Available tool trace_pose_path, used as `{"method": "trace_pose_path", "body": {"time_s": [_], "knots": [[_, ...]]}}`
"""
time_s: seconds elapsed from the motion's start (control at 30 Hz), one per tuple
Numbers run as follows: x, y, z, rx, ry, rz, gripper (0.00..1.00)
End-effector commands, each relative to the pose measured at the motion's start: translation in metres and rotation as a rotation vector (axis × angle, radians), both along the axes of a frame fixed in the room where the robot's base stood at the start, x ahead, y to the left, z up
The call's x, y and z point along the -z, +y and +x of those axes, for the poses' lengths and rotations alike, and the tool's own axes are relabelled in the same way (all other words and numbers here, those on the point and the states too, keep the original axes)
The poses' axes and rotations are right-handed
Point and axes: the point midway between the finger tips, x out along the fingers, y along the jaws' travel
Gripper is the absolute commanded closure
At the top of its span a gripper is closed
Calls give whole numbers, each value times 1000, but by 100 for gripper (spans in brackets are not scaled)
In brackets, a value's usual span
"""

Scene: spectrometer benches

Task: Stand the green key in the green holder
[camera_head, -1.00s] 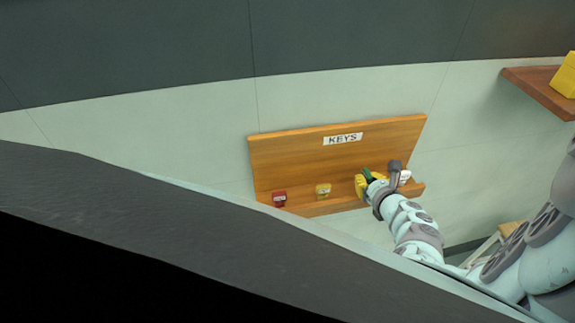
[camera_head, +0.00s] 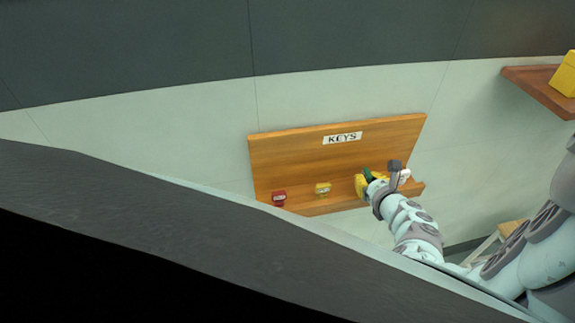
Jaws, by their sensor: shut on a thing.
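My gripper (camera_head: 368,183) has yellow fingers and is at the right part of the wooden key shelf. It is shut on the green key (camera_head: 367,173), of which a small dark green part shows between the fingers. The gripper and wrist hide the lower part of the key. I cannot make out the green holder; the shelf behind my gripper is hidden, so I cannot tell whether the key touches a holder.
The wooden shelf (camera_head: 290,153) with a KEYS label (camera_head: 342,138) holds a red holder (camera_head: 279,198), a yellow holder (camera_head: 322,189) and a white one (camera_head: 405,175). A brown wall shelf (camera_head: 530,85) with a yellow object (camera_head: 566,76) is at upper right. A dark surface fills the lower left.

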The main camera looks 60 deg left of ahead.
Motion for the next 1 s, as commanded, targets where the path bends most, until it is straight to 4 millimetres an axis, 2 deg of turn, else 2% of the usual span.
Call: {"method": "trace_pose_path", "body": {"time_s": [0.77, 0.8, 0.83, 1.0], "knots": [[17, 0, 0, 1, 0, -2, 100], [16, -1, 0, 1, 0, -3, 86], [16, -1, 0, 1, 0, -4, 83], [18, -1, -1, -1, 3, -6, 82]]}}
